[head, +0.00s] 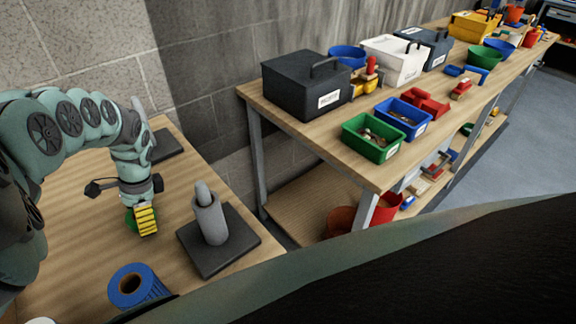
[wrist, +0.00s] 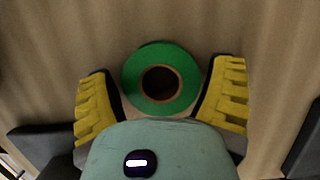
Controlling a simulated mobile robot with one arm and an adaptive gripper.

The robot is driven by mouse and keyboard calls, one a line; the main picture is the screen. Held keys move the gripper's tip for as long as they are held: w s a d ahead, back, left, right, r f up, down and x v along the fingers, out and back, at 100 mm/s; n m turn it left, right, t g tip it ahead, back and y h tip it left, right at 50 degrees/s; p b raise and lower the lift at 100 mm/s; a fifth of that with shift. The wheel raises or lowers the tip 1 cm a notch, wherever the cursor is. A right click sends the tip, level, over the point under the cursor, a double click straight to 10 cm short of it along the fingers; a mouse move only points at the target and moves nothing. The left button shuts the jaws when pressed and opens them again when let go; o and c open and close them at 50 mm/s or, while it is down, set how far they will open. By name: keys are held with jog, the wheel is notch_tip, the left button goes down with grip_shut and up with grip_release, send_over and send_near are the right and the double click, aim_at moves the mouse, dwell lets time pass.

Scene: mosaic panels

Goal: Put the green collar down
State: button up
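The green collar (wrist: 133,84) is a ring with a brown-lined hole, and its face shows in the wrist view. In the head view only a green sliver of it (head: 130,220) shows beside the yellow fingers, low at the wooden table top. My gripper (wrist: 160,72) has its two yellow fingers on either side of the collar, with narrow gaps to its rim. It looks open around the collar. In the head view my gripper (head: 146,222) points down at the table; its far finger is hidden.
A grey post on a dark square base (head: 238,247) stands right of my gripper. A blue ring (head: 136,287) stands near the front. A dark flat plate (head: 167,145) lies behind. A workbench (head: 345,163) with boxes and bins is at the right. Bare table (head: 90,240) lies left of my gripper.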

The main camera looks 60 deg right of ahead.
jog(key=shift+o, duration=1.3)
jog(key=shift+r, duration=0.25)
jog(key=shift+d+r, duration=0.2)
jog(key=shift+r, duration=0.35)
jog(key=v, duration=1)
jog(key=shift+r, duration=0.35)
jog(key=shift+s, duration=0.1)
